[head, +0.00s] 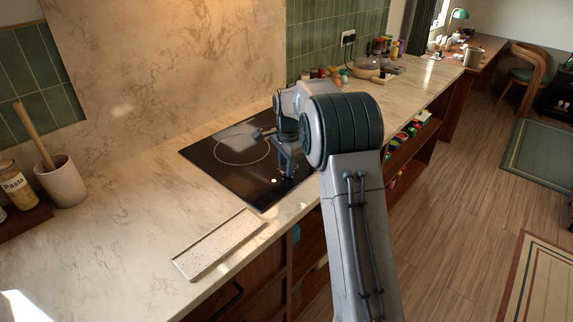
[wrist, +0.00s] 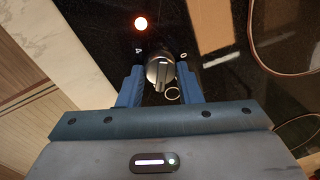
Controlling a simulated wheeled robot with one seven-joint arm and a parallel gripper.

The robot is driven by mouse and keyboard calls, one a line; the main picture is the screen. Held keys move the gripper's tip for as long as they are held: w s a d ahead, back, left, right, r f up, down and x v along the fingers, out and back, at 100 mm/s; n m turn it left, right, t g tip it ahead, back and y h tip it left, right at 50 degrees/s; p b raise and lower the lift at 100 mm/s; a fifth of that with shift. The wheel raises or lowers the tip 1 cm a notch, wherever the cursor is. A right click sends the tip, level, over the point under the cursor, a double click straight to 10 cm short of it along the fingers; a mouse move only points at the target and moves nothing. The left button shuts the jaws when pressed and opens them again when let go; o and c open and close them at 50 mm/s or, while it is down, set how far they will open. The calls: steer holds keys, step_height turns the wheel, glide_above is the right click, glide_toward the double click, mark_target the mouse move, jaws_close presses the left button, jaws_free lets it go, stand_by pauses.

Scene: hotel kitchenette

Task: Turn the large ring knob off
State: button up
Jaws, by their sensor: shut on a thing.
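The black cooktop (head: 222,168) is set into the marble counter, with a thin burner ring drawn on its glass. A round metallic knob (wrist: 158,72) with a raised bar across its top sits on the glass in the wrist view. In the head view my gripper (head: 287,172) is down at the cooktop's front right part and hides the knob. An orange-red light (wrist: 140,23) glows on the glass near the knob.
A pale speckled tray (head: 217,245) lies on the counter at the cooktop's near left. A utensil crock (head: 61,181) and a pasta jar (head: 18,190) stand far left. A pan (head: 371,71) and several jars stand beyond the cooktop. The near left counter is mostly clear.

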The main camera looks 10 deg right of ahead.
steer(key=n+p, duration=0.1)
steer(key=n, duration=0.5)
steer(key=shift+w+r+p, duration=0.1)
steer(key=shift+w+p, duration=0.05)
steer(key=shift+p, duration=0.2)
steer(key=n, duration=0.3)
steer(key=n+p, duration=0.1)
steer(key=n, duration=0.2)
steer(key=shift+w+a+n+g+y, duration=0.1)
steer(key=shift+n+g+y, duration=0.2)
steer(key=n+p, duration=0.1)
steer(key=n, duration=0.4)
steer(key=n+p, duration=0.1)
steer(key=n, duration=0.4)
steer(key=shift+a+n+g, duration=0.15)
steer(key=shift+n+g, duration=0.25)
steer(key=o, duration=0.7)
